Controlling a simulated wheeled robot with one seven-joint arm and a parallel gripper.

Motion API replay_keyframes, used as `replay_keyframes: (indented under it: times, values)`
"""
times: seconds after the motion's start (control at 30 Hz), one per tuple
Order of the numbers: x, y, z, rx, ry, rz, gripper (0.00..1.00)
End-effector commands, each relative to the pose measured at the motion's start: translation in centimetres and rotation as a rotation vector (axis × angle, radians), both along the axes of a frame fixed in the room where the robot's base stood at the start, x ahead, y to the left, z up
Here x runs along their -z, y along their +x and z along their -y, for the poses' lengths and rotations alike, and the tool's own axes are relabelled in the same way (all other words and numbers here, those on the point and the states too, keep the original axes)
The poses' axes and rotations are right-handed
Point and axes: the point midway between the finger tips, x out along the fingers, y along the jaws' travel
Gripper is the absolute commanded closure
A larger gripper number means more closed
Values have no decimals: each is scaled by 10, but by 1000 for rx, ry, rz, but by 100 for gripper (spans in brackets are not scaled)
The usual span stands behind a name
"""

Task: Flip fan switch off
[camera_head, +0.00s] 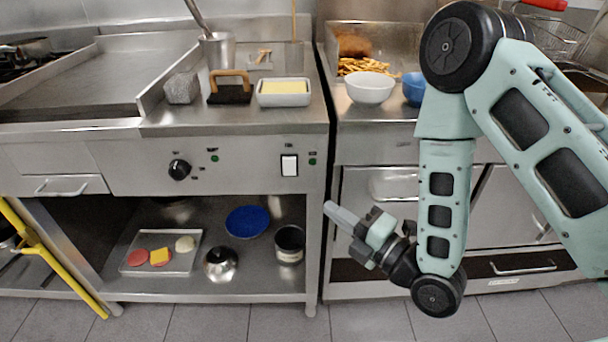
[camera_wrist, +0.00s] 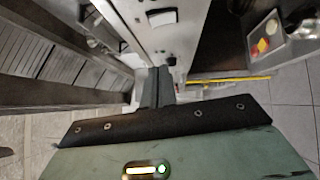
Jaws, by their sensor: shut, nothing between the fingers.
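The fan switch (camera_head: 289,165) is a white rocker in a dark frame on the steel front panel of the griddle counter, right of the black knob. A white switch also shows near the top of the wrist view (camera_wrist: 163,18). Which side of the rocker is pressed is too small to tell. My gripper (camera_head: 329,208) is below and to the right of the switch in the head view, apart from it and pointing left. Its fingers (camera_wrist: 157,72) are shut and empty.
A black knob (camera_head: 179,169) and green lights share the panel. On the counter stand a butter dish (camera_head: 284,92), a press (camera_head: 230,88) and a steel pot (camera_head: 217,50). The lower shelf holds a tray (camera_head: 187,263), a blue plate (camera_head: 247,221) and pots. Open floor lies in front.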

Motion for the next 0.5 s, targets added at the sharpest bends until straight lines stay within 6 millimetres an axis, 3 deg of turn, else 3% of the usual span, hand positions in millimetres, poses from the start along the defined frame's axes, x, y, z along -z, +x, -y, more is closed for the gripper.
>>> replay_keyframes:
  times: [0.5]
  values:
    - [5, 14, -13, -3, 1, 4, 100]
